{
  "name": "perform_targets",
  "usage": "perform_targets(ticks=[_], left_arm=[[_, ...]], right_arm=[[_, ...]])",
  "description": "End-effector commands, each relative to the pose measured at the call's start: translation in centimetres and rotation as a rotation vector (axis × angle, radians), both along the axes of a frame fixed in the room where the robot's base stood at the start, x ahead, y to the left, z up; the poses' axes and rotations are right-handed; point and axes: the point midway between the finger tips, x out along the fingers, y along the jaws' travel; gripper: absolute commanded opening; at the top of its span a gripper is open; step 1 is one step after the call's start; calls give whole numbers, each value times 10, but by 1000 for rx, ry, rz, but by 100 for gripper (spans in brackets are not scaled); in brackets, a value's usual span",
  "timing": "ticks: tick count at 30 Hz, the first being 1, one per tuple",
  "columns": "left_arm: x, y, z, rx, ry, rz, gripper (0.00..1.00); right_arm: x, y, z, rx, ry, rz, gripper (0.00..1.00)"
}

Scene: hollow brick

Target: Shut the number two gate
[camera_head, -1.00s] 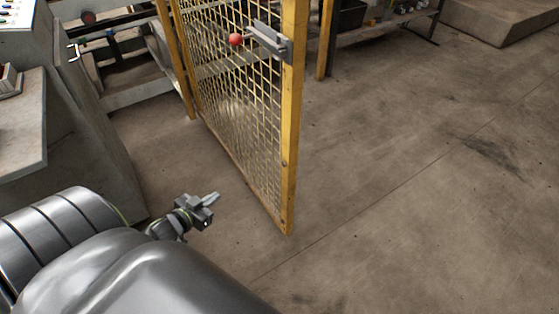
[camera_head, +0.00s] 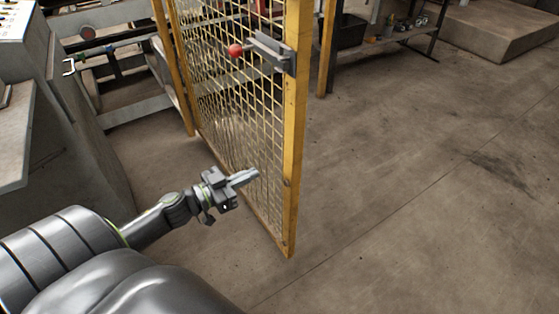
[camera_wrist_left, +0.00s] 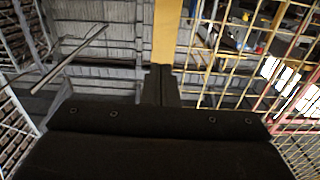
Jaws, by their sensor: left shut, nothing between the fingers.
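A yellow-framed mesh gate (camera_head: 294,165) stands ajar in the head view, its free edge toward me and the open floor at its right. It carries a grey latch (camera_head: 271,53) with a red knob (camera_head: 236,50) near the top of the picture. No number shows on it. My left gripper (camera_head: 256,173) is shut and empty, in front of the mesh and below the latch in the picture; I cannot tell whether it touches. In the left wrist view the shut fingers (camera_wrist_left: 161,84) point toward a yellow post (camera_wrist_left: 166,32) with yellow mesh (camera_wrist_left: 235,80) at right. My right gripper is not in view.
A grey console (camera_head: 60,150) stands at the left, with machine frames behind it. A yellow post (camera_head: 327,50) and a dark shelf (camera_head: 400,38) stand beyond the gate. A concrete block (camera_head: 500,30) lies at the far right. The floor (camera_head: 420,190) right of the gate is clear.

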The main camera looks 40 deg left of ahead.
Motion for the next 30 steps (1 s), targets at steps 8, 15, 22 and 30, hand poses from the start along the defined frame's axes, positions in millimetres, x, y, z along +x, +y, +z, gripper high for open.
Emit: perform_targets(ticks=[8, 15, 22, 30], left_arm=[[27, -11, 2, -2, -2, 2, 0], [56, -22, 2, -3, -1, 3, 0], [82, -33, 1, -1, -1, 2, 0], [90, -36, 0, 0, 1, 1, 0]], right_arm=[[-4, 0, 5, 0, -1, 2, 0], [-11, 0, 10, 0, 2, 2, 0], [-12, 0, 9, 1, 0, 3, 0], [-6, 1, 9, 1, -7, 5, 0]])
